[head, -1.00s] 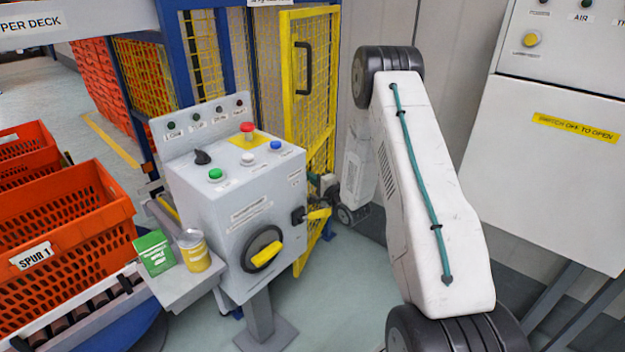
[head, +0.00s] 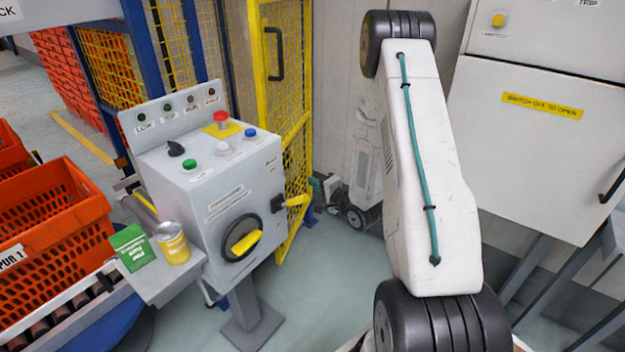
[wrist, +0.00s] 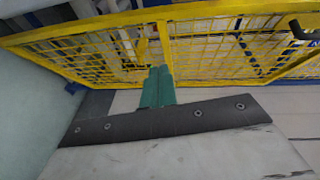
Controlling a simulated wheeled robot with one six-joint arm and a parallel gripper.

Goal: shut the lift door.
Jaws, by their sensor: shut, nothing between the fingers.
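The lift door is a yellow mesh gate (head: 258,75) with a black handle. In the head view it stands at an angle out from the blue frame, behind the grey control box. In the wrist view the gate (wrist: 185,13) spans the top, with its black handle (wrist: 297,31) at the upper right. My gripper (wrist: 157,72) shows as two teal fingers pressed together and empty. Its tips overlap the gate's lower mesh in the picture; I cannot tell if they touch. In the head view my gripper (head: 317,185) is small, low beside the gate's right edge, partly behind my arm.
A grey control box (head: 213,185) on a post stands left of my arm. Its side shelf holds a green carton (head: 132,247) and a yellow tin (head: 172,243). Orange totes (head: 50,225) are at left. A white cabinet (head: 530,150) stands at right. Some floor (head: 315,285) is clear.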

